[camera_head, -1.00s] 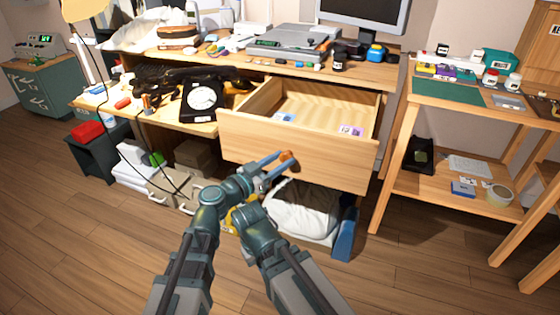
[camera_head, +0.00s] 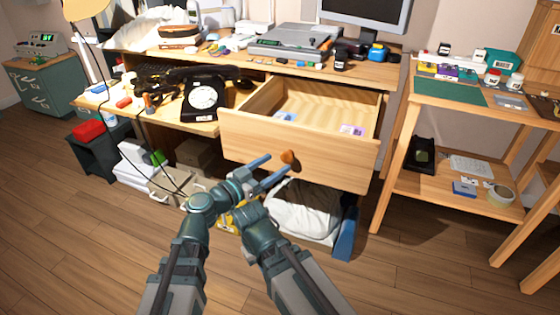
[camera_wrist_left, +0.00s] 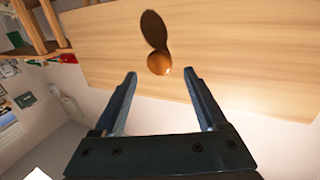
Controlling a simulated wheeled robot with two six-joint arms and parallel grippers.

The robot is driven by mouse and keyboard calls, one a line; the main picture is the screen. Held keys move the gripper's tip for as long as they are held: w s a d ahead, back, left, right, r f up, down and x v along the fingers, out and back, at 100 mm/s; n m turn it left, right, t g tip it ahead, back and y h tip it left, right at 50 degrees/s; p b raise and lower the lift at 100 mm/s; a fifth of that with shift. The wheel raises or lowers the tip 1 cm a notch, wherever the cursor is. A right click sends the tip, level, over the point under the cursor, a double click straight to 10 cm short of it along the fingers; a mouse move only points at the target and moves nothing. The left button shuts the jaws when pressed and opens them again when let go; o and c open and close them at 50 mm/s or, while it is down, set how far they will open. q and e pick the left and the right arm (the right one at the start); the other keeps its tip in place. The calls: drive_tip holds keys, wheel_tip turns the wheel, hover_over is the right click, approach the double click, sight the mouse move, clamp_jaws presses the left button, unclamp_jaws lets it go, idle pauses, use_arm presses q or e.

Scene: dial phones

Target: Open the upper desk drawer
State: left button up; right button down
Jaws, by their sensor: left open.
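The upper desk drawer (camera_head: 300,150) is pulled well out of the desk, its inside showing, with a few small items in it. Its round wooden knob (camera_head: 290,158) sticks out from the front panel. My left gripper (camera_head: 268,168) is open in front of the drawer, close to the knob and apart from it. In the left wrist view, the knob (camera_wrist_left: 159,63) lies just beyond the two open fingertips (camera_wrist_left: 160,76), with nothing between the fingers. My right gripper cannot be made out.
A black dial phone (camera_head: 203,98) stands on the lower desk surface left of the drawer. A white bag (camera_head: 303,207) lies below the drawer. A wooden shelf table (camera_head: 400,140) stands at right.

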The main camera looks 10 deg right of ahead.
use_arm(q)
drive_tip(key=v, duration=0.4)
idle(0.4)
